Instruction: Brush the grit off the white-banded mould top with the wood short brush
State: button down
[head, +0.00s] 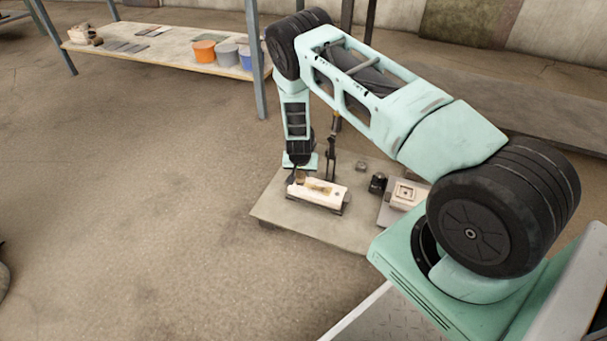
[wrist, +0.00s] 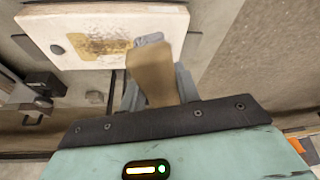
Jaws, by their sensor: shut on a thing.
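The mould (head: 330,199), a pale cream-white block, stands on the low table; a tan and brown patch of grit (head: 319,187) lies on its top. In the wrist view the mould top (wrist: 68,24) is at upper left, with the grit (wrist: 98,46) in a speckled patch. My gripper (wrist: 157,82) is shut on the wood short brush (wrist: 151,73), which reaches over the near edge of the mould top. Its grey end (wrist: 149,39) is beside the right side of the grit; I cannot tell whether it touches. In the head view my gripper (head: 299,173) is at the mould's left end.
A second pale block with a square recess (head: 406,194) stands to the right, near a small dark object (head: 378,183). The table (head: 278,214) has bare room at front left. A far bench (head: 160,50) holds orange, grey and blue tubs.

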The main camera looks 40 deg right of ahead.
notch_tip(320, 180, up, 2)
jog(key=shift+s+d+r+p, duration=0.1)
jog(key=shift+p, duration=0.5)
jog(key=shift+s+d, duration=0.1)
jog(key=shift+r, duration=0.15)
jog(key=shift+r+p, duration=1.3)
jog(key=shift+r, duration=0.15)
